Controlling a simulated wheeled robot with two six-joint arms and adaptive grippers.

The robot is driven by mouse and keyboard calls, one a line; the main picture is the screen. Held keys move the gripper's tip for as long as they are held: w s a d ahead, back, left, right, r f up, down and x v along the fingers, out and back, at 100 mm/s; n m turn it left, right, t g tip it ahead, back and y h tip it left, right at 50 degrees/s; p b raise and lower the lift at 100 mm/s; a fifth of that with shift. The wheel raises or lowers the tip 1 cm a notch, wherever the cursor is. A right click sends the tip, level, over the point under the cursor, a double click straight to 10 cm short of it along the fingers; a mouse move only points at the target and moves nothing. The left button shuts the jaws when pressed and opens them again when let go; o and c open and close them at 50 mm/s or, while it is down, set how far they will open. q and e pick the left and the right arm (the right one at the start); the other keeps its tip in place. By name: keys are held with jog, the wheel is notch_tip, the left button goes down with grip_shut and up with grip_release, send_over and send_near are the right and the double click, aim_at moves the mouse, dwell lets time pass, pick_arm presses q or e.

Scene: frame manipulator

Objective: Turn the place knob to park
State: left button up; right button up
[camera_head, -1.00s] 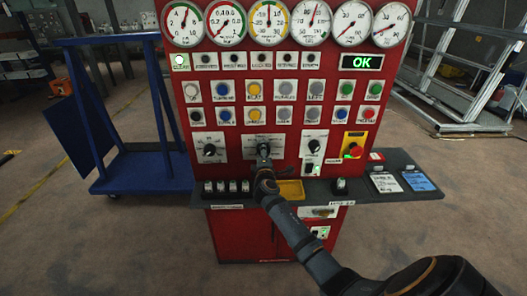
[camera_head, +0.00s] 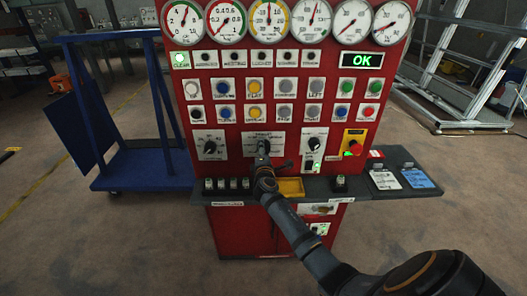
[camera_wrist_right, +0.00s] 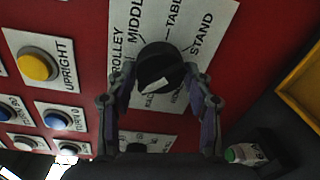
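The place knob (camera_wrist_right: 160,70) is a round black knob on a white plate (camera_wrist_right: 205,22), with a pale mark on its face. Labels around it read trolley, middle, table and stand; others are partly hidden. In the head view its plate (camera_head: 276,135) is the middle one of three, and the knob is mostly behind my right gripper (camera_head: 263,148). In the right wrist view my right gripper (camera_wrist_right: 160,75) has its fingers spread, one on each side of the knob. Slight contact at the tips cannot be ruled out. My left gripper is not in view.
A dark knob (camera_head: 210,147) is left of it and another (camera_head: 314,143) right, beside a red emergency button (camera_head: 355,148). A shelf with a yellow tray (camera_head: 291,188) juts out below. Buttons and gauges fill the panel above. A blue trolley (camera_head: 140,168) stands left.

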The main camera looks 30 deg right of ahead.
jog(key=o, duration=0.3)
jog(key=shift+o, duration=0.2)
jog(key=v, duration=1.2)
